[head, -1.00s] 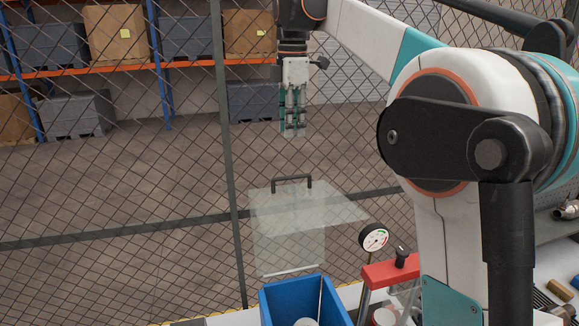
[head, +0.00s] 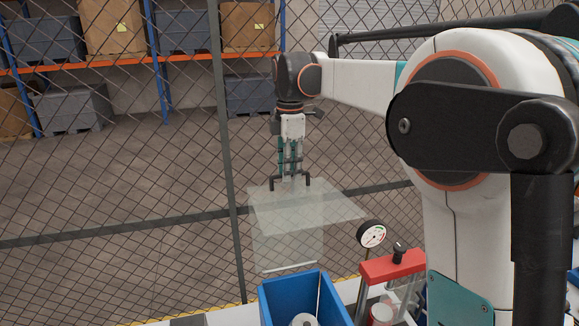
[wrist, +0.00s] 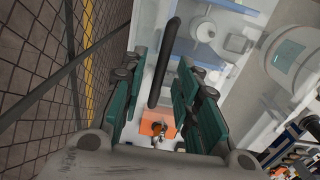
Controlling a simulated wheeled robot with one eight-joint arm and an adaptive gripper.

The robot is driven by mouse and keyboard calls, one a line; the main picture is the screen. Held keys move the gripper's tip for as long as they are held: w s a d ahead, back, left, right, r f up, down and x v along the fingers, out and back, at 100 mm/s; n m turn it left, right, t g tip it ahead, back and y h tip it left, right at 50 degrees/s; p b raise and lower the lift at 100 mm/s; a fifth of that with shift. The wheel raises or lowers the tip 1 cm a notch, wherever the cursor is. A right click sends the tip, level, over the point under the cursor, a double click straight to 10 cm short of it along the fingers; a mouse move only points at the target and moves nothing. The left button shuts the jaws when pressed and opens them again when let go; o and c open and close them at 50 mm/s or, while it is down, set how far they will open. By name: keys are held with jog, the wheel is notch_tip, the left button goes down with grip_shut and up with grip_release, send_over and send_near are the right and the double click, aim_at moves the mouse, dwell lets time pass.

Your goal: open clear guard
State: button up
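The clear guard (head: 300,215) is a see-through box with a flat lid, standing by the mesh fence in the head view. Its black bar handle (head: 308,183) is on top, near the far edge. My gripper (head: 290,175) points down just over the handle, fingertips about level with its bar. In the wrist view the green fingers (wrist: 162,75) are apart, with the dark handle bar (wrist: 163,62) lying between them in the picture. I cannot tell whether the fingers touch the bar. The lid looks flat and closed.
A blue bin (head: 283,300) with a round part inside stands in front of the guard. A dial gauge (head: 372,234) and a red-topped fixture (head: 392,267) stand to its right. The mesh fence (head: 120,215) runs behind and to the left.

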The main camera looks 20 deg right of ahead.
aim_at(304, 205)
jog(key=shift+c, duration=0.3)
grip_shut()
jog(key=shift+s, duration=0.15)
jog(key=s+t+b, duration=0.1)
jog(key=s, duration=0.3)
jog(key=s+f+b, duration=0.1)
jog(key=s, duration=0.3)
jog(key=s+t+b, duration=0.1)
jog(key=s, duration=0.3)
jog(key=shift+f+t, duration=0.3)
jog(key=shift+f, duration=0.1)
